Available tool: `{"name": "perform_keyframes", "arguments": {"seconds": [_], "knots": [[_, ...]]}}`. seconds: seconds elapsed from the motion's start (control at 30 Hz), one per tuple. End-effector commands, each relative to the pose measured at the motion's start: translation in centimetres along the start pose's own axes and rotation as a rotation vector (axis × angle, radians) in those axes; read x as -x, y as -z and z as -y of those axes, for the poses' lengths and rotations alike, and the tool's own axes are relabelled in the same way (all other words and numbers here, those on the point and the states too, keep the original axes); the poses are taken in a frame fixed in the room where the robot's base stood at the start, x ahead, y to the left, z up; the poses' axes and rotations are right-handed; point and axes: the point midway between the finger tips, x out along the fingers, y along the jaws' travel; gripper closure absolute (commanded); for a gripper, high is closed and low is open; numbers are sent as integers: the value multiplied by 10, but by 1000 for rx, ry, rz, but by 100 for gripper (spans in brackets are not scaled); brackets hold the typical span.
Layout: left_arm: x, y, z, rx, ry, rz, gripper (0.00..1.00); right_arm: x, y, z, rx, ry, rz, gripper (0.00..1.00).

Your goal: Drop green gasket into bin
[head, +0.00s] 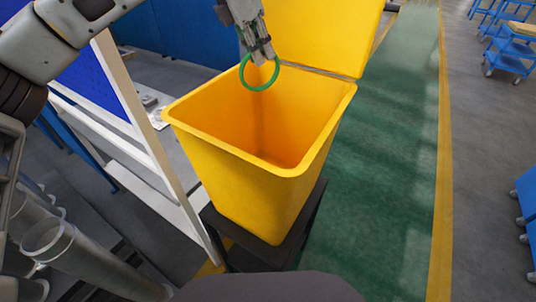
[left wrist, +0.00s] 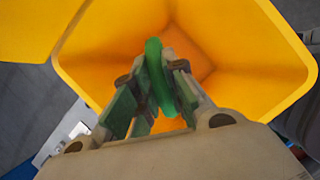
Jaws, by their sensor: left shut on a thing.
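The green gasket (head: 245,82) is a thin ring that hangs from my left gripper (head: 259,56) in the head view. The gripper is shut on the ring's upper edge. The yellow bin (head: 243,205) stands open below, and the gasket shows over the back part of its mouth. In the left wrist view the gasket (left wrist: 157,78) sits between the fingers (left wrist: 155,90), with the inside of the bin (left wrist: 245,70) behind it. The bin's visible floor looks empty. My right gripper is not in view.
The bin's yellow lid (head: 320,30) stands raised at the back. The bin rests on a dark stand (head: 265,255). A white-framed rack (head: 135,110) is close on the left, with grey tubes (head: 75,255) below. A green floor lane (head: 385,190) lies clear on the right.

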Motion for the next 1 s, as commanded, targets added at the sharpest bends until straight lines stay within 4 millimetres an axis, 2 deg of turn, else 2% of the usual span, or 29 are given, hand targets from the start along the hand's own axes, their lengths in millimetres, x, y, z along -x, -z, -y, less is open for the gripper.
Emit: {"name": "perform_keyframes", "arguments": {"seconds": [0.7, 1.0], "knots": [[-45, 19, 1, 0, 0, 0, 100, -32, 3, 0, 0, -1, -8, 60], [-54, 23, 1, 0, 0, 0, 100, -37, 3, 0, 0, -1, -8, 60]]}}
